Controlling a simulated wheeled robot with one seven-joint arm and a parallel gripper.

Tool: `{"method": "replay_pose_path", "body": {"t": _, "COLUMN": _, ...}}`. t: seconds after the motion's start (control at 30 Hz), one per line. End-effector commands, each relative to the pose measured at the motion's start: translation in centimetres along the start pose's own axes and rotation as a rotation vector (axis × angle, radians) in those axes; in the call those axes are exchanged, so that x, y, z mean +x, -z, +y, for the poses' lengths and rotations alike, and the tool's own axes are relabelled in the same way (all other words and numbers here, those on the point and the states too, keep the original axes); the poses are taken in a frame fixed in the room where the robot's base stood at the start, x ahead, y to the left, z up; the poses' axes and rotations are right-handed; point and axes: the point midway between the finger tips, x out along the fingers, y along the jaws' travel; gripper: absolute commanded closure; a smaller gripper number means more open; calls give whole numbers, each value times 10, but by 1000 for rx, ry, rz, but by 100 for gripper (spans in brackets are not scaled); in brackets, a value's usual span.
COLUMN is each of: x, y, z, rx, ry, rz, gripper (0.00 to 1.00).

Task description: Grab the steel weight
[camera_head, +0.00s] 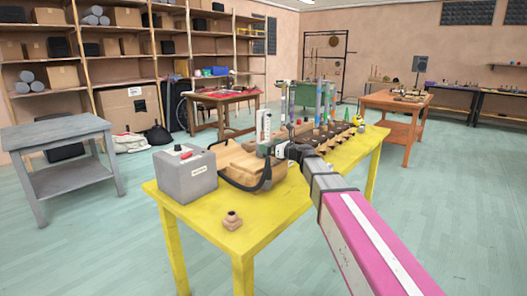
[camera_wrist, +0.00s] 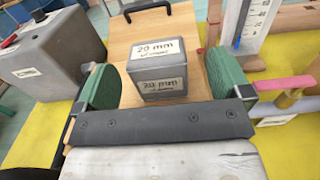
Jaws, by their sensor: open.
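A small grey block (camera_wrist: 160,84), which looks like the steel weight, sits on a wooden board (camera_wrist: 145,30) in the wrist view. It bears white labels reading about "20 mm" on its top and front. My gripper (camera_wrist: 160,78) is open, with one green pad on each side of the block. Gaps show between the pads and the block. In the head view my gripper (camera_head: 276,150) is over the wooden board (camera_head: 250,166) on the yellow table (camera_head: 228,225); the block cannot be made out there.
A black handle (camera_wrist: 147,8) is at the board's far end. Upright tubes (camera_head: 319,98) stand behind. A small brown piece (camera_head: 232,220) lies near the table's front.

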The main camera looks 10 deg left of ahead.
Motion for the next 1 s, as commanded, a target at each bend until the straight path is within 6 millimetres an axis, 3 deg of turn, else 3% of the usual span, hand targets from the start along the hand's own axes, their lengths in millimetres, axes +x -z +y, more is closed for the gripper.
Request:
{"method": "replay_pose_path", "body": {"t": 0.23, "x": 36, "y": 3, "z": 3, "rx": 0, "ry": -1, "rz": 1, "gripper": 4}}
{"method": "replay_pose_path", "body": {"t": 0.5, "x": 39, "y": 3, "z": 4, "rx": 0, "ry": 0, "rz": 1, "gripper": 4}}
{"method": "replay_pose_path", "body": {"t": 0.57, "x": 39, "y": 3, "z": 4, "rx": 0, "ry": 0, "rz": 1, "gripper": 21}}
{"method": "replay_pose_path", "body": {"t": 0.73, "x": 39, "y": 3, "z": 4, "rx": 0, "ry": 0, "rz": 1, "gripper": 76}}
{"method": "replay_pose_path", "body": {"t": 1.0, "x": 39, "y": 1, "z": 4, "rx": 0, "ry": 0, "rz": -1, "gripper": 79}}
